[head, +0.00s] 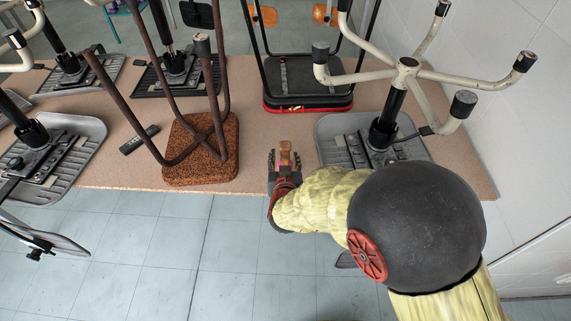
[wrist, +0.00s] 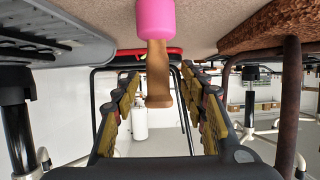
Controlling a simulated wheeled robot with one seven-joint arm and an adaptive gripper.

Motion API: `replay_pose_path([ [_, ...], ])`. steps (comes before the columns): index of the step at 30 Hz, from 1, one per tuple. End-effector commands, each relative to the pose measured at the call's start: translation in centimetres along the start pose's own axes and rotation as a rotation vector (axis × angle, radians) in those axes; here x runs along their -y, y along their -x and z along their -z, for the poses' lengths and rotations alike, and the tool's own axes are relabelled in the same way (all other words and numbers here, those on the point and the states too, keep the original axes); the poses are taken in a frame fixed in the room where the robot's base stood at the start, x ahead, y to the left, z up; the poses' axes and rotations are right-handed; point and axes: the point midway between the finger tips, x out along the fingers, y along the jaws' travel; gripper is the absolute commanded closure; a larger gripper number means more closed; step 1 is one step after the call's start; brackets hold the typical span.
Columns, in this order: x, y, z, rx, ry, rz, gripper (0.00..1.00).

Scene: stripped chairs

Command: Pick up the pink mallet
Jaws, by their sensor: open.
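The pink mallet shows in the wrist view with its pink head (wrist: 156,20) at the top, against the table surface. Its brown handle (wrist: 158,78) points away from the table, between the two fingers. In the head view the mallet's brown handle (head: 285,150) shows at the table's front edge, and its head is mostly hidden by the fingers. My gripper (head: 284,160) is open around the mallet; it also shows in the wrist view (wrist: 160,76), with gaps on both sides of the handle.
The brown table (head: 260,150) carries several upturned chairs. A grey chair seat (head: 335,135) lies close to the right, and a cork-brown stool seat (head: 200,165) stands to the left. A white wall borders the right.

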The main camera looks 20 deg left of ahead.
Motion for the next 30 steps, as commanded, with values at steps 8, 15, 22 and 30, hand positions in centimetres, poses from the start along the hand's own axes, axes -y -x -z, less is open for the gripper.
replay_pose_path([
  [8, -0.3, -3.5, -0.3, 0.002, 0.0, -0.001, 0.57],
  [15, -0.3, -3.5, -0.1, 0.002, 0.0, 0.0, 0.59],
  [22, -0.3, -3.5, -0.1, 0.002, 0.0, 0.0, 0.72],
  [30, -0.3, -3.5, -0.1, 0.002, 0.0, 0.0, 0.88],
])
